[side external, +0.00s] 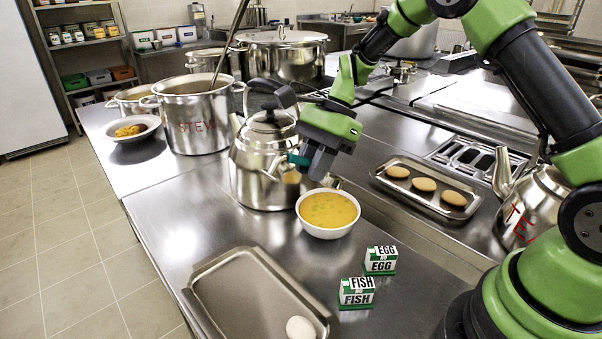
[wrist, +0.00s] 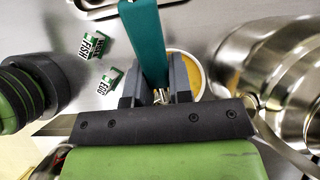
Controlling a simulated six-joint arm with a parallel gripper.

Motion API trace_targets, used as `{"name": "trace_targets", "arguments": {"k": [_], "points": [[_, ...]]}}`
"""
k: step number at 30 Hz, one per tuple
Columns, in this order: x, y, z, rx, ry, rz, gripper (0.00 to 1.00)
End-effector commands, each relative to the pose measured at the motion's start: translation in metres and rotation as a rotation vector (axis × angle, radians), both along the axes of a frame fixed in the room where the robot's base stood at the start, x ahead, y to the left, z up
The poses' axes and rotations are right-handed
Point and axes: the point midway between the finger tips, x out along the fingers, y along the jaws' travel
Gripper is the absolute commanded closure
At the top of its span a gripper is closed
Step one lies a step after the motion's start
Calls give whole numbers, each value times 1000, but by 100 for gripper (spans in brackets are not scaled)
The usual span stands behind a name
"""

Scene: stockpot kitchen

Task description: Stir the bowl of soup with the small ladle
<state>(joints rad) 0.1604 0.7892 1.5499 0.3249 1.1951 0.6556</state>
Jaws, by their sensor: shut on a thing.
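The white bowl of yellow soup (side external: 328,213) stands on the steel counter in the side view. Part of it shows behind my gripper in the wrist view (wrist: 196,73). My gripper (side external: 317,164) is above the bowl's back edge, close beside a steel kettle (side external: 258,165). In the wrist view my gripper (wrist: 156,88) is shut on the small ladle's teal handle (wrist: 145,38), which points up the picture. A bit of the teal handle also shows at the fingers in the side view.
A steel tray (side external: 222,272) with one egg (side external: 300,328) lies in front. FISH (side external: 357,292) and EGG (side external: 381,260) signs stand right of it. A tray of oval brown items (side external: 452,198) is at right. The stew pot (side external: 190,140) stands behind the kettle.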

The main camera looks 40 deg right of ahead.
Motion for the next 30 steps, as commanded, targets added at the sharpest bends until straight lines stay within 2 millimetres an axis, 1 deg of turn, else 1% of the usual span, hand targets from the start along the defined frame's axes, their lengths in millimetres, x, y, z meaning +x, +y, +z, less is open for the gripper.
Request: {"name": "trace_targets", "arguments": {"k": [7,11,30], "points": [[0,0,-1,-1,0,4,100],[0,1,-6,-1,0,5,100],[0,1,-69,-1,1,6,100]]}}
